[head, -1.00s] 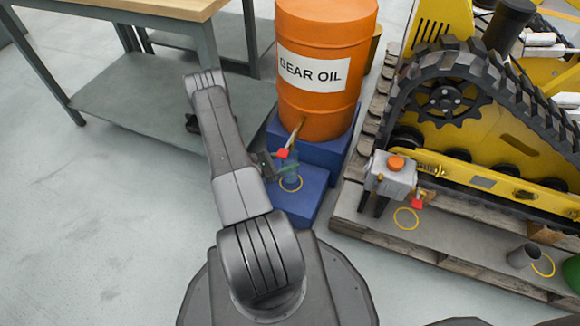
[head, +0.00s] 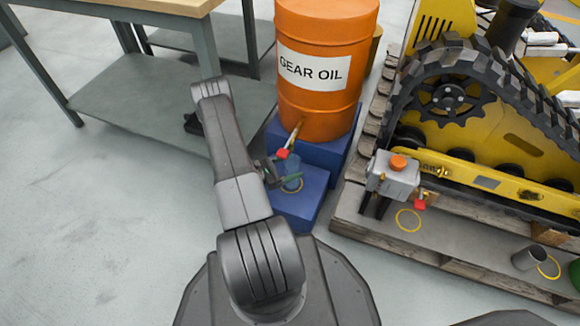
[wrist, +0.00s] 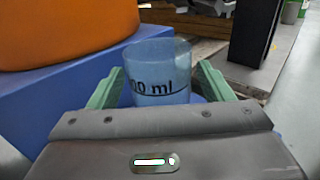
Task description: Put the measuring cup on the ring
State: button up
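The measuring cup (wrist: 158,75) is a translucent blue cylinder with black "ml" marking, upright between the two green fingers of my gripper (wrist: 160,88) in the wrist view. A narrow gap shows beside the cup at the right finger, so the gripper looks open around it. In the head view the cup (head: 291,166) is at the blue step, below the red-handled tap of the orange drum. A yellow ring (head: 300,187) lies on the step at the cup's base, partly covered by the gripper. Another yellow ring (head: 408,220) lies bare on the pallet. The cup's bottom is hidden.
The orange gear oil drum (head: 320,100) stands on a blue block (head: 318,152) behind the cup. A grey box with a red tap (head: 395,180) stands on the pallet, right. A grey cylinder (head: 528,258) is beside a third yellow ring (head: 549,267). Open floor lies left.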

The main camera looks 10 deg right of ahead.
jog(key=shift+r, duration=0.2)
jog(key=shift+a+p, duration=0.3)
jog(key=s+a+p, duration=0.2)
jog(key=a, duration=0.9)
jog(key=shift+s+a, duration=0.15)
